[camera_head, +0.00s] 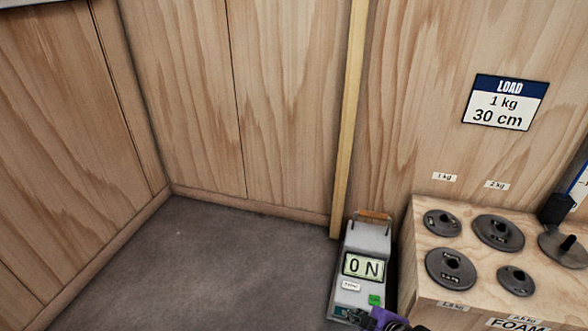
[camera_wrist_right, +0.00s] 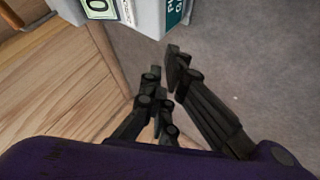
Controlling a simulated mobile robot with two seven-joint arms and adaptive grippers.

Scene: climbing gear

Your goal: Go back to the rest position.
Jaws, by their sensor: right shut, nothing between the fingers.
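My right gripper (camera_head: 372,318) shows only in part at the bottom edge of the head view, as a purple and dark shape just in front of the grey force meter (camera_head: 365,243). In the right wrist view my right gripper (camera_wrist_right: 164,72) has its dark fingers shut and empty, below the meter's grey case (camera_wrist_right: 148,18). I cannot tell whether the fingertips touch the meter. My left gripper is not in view.
The meter's display (camera_head: 363,267) reads 0 N. A wooden bench (camera_head: 425,295) on the right carries several dark weight discs (camera_head: 497,233). A load sign (camera_head: 504,102) hangs on the wood wall. The grey floor (camera_head: 190,270) at left is clear.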

